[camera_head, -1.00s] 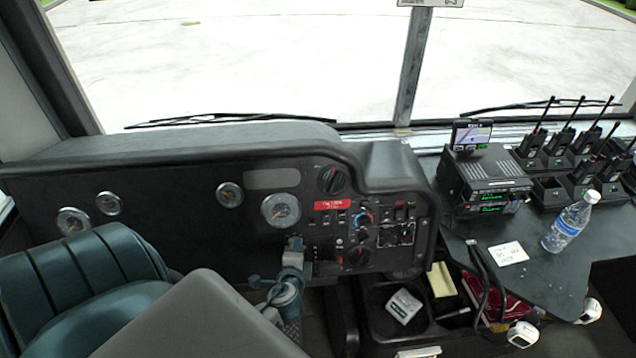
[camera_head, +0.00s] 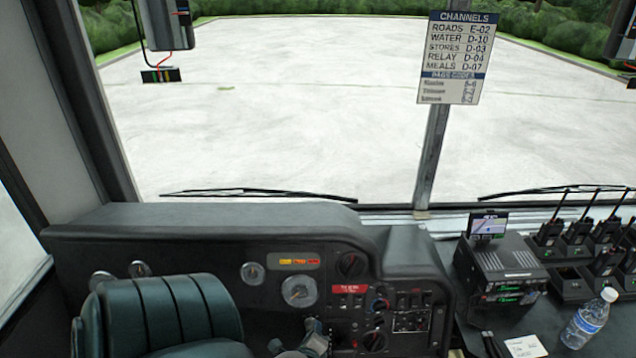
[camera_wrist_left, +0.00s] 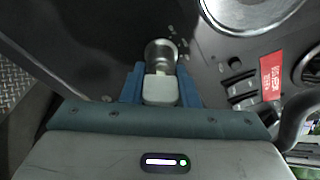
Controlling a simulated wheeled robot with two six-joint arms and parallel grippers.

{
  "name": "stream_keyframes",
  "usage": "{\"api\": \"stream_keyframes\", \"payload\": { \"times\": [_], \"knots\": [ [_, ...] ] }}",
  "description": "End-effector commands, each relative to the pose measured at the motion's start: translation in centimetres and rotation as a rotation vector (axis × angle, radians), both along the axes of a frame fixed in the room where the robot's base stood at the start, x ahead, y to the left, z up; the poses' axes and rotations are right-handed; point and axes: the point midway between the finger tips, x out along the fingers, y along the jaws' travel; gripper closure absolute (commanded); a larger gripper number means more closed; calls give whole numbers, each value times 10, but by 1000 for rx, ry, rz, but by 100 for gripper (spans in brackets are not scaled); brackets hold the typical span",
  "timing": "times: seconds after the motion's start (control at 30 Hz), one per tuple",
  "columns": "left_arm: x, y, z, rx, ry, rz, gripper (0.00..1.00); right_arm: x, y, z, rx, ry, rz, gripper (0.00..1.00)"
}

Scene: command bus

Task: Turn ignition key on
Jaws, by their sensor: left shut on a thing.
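My left gripper (camera_head: 315,336) is at the lower dashboard in the head view, partly cut off by the bottom edge. In the left wrist view its blue fingers (camera_wrist_left: 161,82) are shut on the pale grey ignition key (camera_wrist_left: 160,92). The key points at a round silver ignition lock (camera_wrist_left: 161,54) in the dark panel and seems to be in it. The fingers hide the key's sides. The indicator strip (camera_head: 300,261) above the gauge is lit yellow, orange and red. My right gripper is not in view.
The dashboard (camera_head: 180,240) carries a gauge (camera_head: 299,291), knobs and switches beside the gripper. The green driver's seat (camera_head: 180,310) stands in front at the left. A radio (camera_head: 507,270), handsets and a water bottle (camera_head: 590,320) stand at the right.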

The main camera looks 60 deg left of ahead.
Motion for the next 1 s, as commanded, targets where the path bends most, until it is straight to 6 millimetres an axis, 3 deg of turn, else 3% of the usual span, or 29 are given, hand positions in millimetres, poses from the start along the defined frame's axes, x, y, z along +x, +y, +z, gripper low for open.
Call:
{"api": "stream_keyframes", "payload": {
  "times": [0.33,0.37,0.47,0.8,1.0],
  "knots": [
    [1,2,2,9,0,-2,100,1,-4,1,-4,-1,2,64],
    [1,2,2,9,0,-2,71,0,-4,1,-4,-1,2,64],
    [1,2,2,8,0,-3,51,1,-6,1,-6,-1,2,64],
    [-2,-1,1,4,2,-1,51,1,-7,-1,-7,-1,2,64],
    [-20,-19,11,1,1,-1,51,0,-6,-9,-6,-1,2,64]
  ]
}}
